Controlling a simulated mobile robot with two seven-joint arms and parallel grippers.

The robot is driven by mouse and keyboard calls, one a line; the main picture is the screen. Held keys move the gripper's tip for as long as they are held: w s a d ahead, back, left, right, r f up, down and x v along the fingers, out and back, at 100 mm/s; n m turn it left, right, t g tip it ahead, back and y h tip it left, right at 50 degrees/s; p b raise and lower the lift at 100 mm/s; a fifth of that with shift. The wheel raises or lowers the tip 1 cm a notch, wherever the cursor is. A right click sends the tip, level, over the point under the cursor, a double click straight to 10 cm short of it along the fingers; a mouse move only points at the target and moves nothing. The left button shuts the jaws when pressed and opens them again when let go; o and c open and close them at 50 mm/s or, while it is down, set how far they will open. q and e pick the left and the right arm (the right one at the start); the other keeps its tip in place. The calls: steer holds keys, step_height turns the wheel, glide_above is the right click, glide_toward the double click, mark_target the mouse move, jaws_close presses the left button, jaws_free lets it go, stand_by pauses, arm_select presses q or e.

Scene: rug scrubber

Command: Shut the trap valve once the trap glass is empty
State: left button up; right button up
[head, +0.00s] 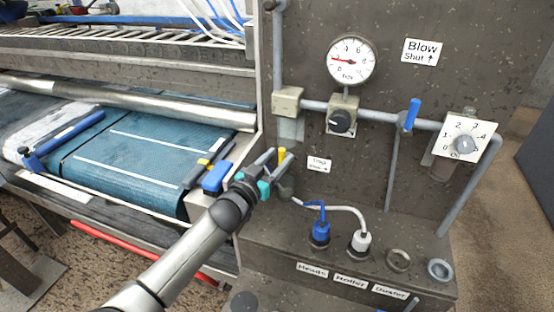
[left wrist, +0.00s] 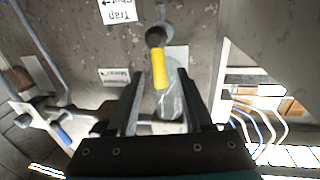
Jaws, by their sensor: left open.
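The trap valve's yellow lever (head: 282,154) stands roughly upright on the panel in the head view. In the left wrist view the yellow lever (left wrist: 160,68) runs down from a dark round pivot, between my finger lines. My left gripper (head: 270,170) is open at the lever; contact cannot be told. The left wrist view shows its fingers on both sides (left wrist: 161,82). The trap glass (head: 290,130) hangs below a pale block, above the lever. It also shows behind the lever in the left wrist view (left wrist: 171,102). Its contents cannot be made out.
A label (head: 319,164) sits right of the lever; it reads Trap, Shut in the wrist view. A gauge (head: 351,60), a blue-handled valve (head: 411,115) and a dial (head: 464,144) are above and right. Blue (head: 319,234) and white (head: 359,242) plugs with hoses stand below.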

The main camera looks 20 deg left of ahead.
arm_select(q)
steer(key=shift+c, duration=0.3)
jaws_close()
steer(key=shift+d, duration=0.1)
stand_by(0.4)
steer(key=d+f+m+g+y+p, duration=0.1)
steer(key=d+f+m+y+p, duration=0.1)
steer(key=m, duration=1.3)
steer(key=shift+d+f+m+g+y, duration=0.4)
steer(key=shift+d+f+y, duration=0.3)
steer(key=shift+d+f, duration=0.55)
steer(key=shift+s+d+r, duration=0.1)
steer(key=shift+d+r, duration=0.05)
